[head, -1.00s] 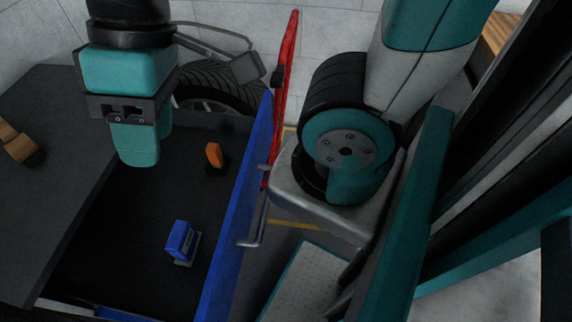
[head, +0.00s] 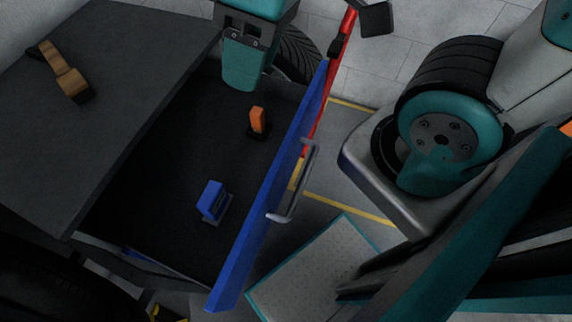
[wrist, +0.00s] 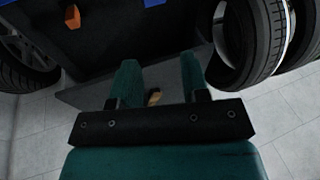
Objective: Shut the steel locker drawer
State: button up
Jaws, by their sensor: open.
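The steel locker drawer stands open, its blue front panel (head: 262,205) well out from the dark grey cabinet (head: 110,120). A bar handle (head: 300,185) is on the outer face of the front. Inside the dark drawer lie a blue block-like item (head: 213,202) and an orange-topped item (head: 258,121). My gripper (head: 242,75) is at the far end of the drawer, apart from the handle. In the wrist view my gripper (wrist: 158,75) has its teal fingers spread with nothing held between them. The fingertips' height over the drawer is hard to judge.
A wooden-handled brush (head: 66,72) lies on the cabinet top. Tyres stand behind the drawer and at the lower left. A red upright part (head: 327,85) is close to the front panel's far end. Tiled floor (head: 380,80) shows beyond it.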

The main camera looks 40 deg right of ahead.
aim_at(206, 133)
jog(key=u, duration=0.05)
jog(key=k, duration=1.05)
jog(key=z, duration=0.6)
jog(key=i, duration=0.45)
jog(key=z, duration=0.1)
